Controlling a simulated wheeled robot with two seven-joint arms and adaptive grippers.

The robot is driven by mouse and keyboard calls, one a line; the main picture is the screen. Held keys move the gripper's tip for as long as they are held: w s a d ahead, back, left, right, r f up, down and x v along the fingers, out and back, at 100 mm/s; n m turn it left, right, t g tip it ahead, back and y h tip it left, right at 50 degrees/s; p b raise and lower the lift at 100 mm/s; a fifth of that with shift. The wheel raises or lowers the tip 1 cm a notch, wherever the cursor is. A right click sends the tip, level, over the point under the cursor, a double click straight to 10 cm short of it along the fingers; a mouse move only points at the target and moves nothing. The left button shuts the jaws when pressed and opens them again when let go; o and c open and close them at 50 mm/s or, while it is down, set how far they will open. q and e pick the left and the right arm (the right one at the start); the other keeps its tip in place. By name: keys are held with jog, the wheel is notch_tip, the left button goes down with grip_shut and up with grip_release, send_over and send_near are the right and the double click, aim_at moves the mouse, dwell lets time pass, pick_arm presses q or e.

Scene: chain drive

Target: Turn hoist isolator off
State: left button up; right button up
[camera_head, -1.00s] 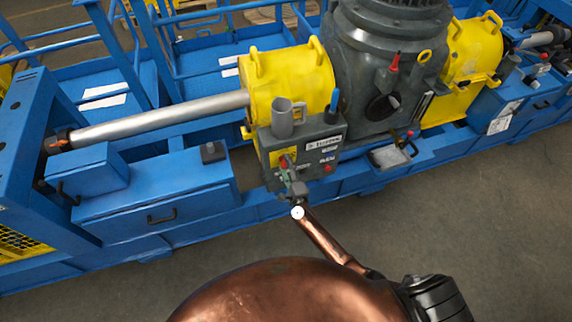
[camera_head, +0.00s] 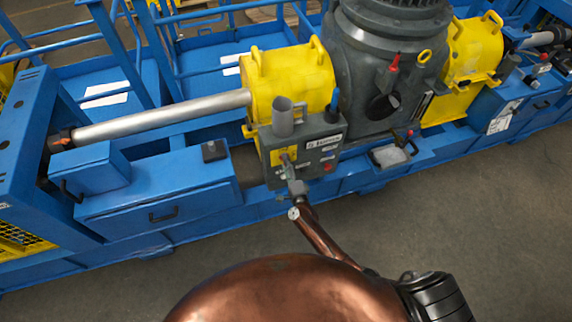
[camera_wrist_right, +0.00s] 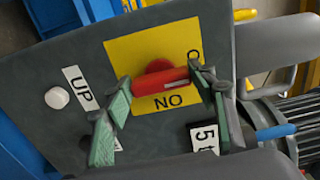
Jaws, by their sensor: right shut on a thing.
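The isolator's red rotary handle (camera_wrist_right: 158,80) sits on a yellow plate (camera_wrist_right: 120,48) on the grey control box (camera_head: 330,133). In the right wrist view the handle lies roughly level, its right end by the partly hidden label at the plate's right; "ON" reads upside down below it. My right gripper (camera_wrist_right: 162,96) has green-padded fingers on either side of the handle and is shut on it. In the head view my right gripper (camera_head: 288,170) is at the box's front and hides most of the handle. My left gripper is not in view.
A white button (camera_wrist_right: 57,97) beside an "UP" label is on the same panel. The floor in front is clear.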

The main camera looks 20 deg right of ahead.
jog(key=o, duration=1.2)
jog(key=shift+c, duration=0.2)
jog(key=s, duration=1.2)
jog(key=shift+d+f, duration=0.1)
jog(key=shift+d, duration=0.05)
